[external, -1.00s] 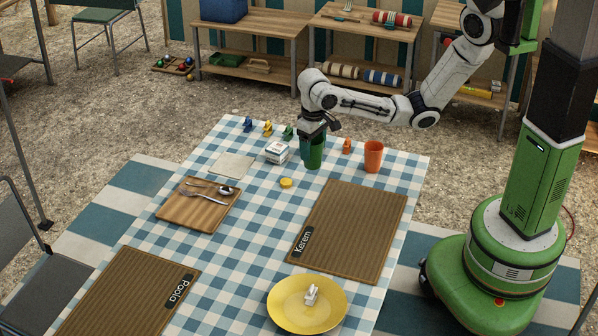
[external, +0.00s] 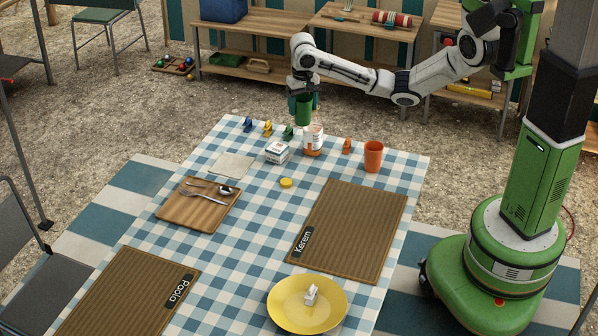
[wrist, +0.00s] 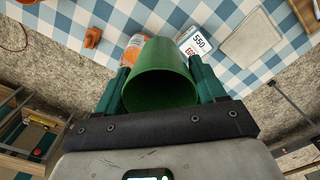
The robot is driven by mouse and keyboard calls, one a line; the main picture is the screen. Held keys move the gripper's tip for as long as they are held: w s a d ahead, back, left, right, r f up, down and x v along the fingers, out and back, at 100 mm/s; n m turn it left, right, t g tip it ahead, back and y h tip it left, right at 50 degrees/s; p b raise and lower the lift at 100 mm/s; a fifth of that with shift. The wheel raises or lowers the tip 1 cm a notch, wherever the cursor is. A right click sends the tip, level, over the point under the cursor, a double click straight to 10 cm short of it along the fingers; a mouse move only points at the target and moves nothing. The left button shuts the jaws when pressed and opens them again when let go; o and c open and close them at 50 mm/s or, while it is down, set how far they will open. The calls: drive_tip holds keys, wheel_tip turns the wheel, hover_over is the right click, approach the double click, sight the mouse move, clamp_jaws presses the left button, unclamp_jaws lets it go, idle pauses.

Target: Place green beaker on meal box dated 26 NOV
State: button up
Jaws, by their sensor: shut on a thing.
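The green beaker (external: 301,112) is held in the air above the far edge of the checked table. My gripper (external: 302,98) is shut on it; in the wrist view the beaker (wrist: 160,78) sits between the two green fingers, its open mouth toward the camera. A small white box (external: 277,152) with a printed label stands on the table, below and left of the beaker. It also shows in the wrist view (wrist: 197,42), bearing "550" and red print. I cannot read a 26 NOV date on any box.
A clear jar with orange on it (external: 313,143) stands close right of the white box, below the beaker. An orange cup (external: 373,156) is further right. Small coloured figures (external: 267,128), a folded cloth (external: 232,165) and a yellow disc (external: 286,183) lie nearby.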

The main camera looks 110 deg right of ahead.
drive_tip(key=shift+w+d+f+b, duration=0.75)
drive_tip(key=shift+w+f, duration=0.5)
drive_tip(key=shift+f, duration=0.55)
drive_tip(key=shift+w+d+f+b, duration=0.6)
drive_tip(key=shift+w+d+f, duration=0.45)
drive_tip(key=shift+f, duration=0.7)
drive_tip(key=shift+w+d+f+b, duration=0.65)
drive_tip(key=shift+w+f, duration=0.75)
drive_tip(key=shift+f, duration=0.4)
drive_tip(key=shift+f, duration=0.15)
drive_tip(key=o, duration=1)
wheel_tip(320, 180, up, 12)
drive_tip(key=shift+r, duration=0.2)
